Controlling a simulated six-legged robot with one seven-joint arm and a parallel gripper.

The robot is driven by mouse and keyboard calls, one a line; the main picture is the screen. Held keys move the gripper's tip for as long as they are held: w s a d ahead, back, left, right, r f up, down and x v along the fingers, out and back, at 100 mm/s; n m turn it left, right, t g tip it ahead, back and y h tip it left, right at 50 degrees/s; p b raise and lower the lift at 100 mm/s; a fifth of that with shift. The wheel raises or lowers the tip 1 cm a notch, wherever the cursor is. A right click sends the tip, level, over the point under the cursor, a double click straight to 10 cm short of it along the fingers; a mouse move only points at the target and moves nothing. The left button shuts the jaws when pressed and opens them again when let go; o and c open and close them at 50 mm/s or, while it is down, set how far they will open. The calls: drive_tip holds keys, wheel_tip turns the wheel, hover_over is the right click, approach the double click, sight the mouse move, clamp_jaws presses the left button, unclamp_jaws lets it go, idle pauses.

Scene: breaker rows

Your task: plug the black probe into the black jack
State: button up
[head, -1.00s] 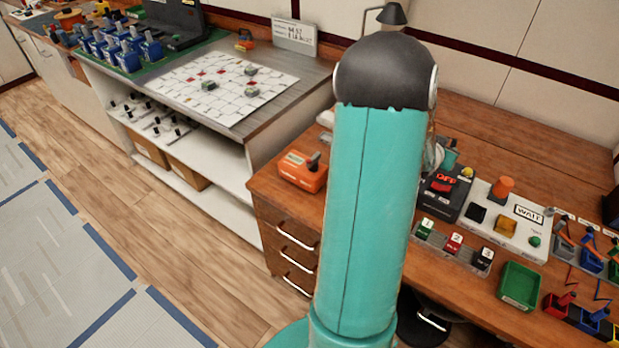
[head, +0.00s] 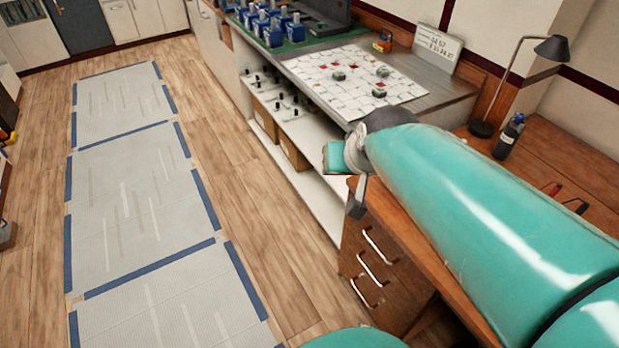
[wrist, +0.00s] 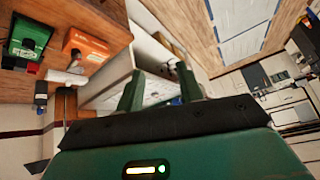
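My gripper (wrist: 160,78) is open in the wrist view, its two green fingers apart with nothing visible between them. In the head view my arm reaches across the desk toward its left end, and the gripper is hard to make out. A small black item (head: 576,206) beside a red one (head: 552,188) lies on the desk at the right of the head view; these may be the probes. A green-faced black device (wrist: 30,36) with small red and black parts below it is at the upper left of the wrist view. I cannot make out the black jack.
The wooden desk (head: 548,160) bears a black lamp (head: 540,50) and a dark bottle (head: 509,136). An orange box (wrist: 88,46) shows in the wrist view. A grey-topped bench (head: 440,95) with a white grid sheet stands beyond. Open floor lies left, with taped grey mats (head: 140,210).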

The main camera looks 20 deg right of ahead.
drive_tip(key=s+a+n+g, duration=0.1)
drive_tip(key=s+a+n, duration=0.2)
drive_tip(key=s+a, duration=0.5)
drive_tip(key=shift+r+g+y, duration=0.3)
drive_tip(key=shift+r+y, duration=0.05)
drive_tip(key=shift+y, duration=0.05)
drive_tip(key=shift+d, duration=0.15)
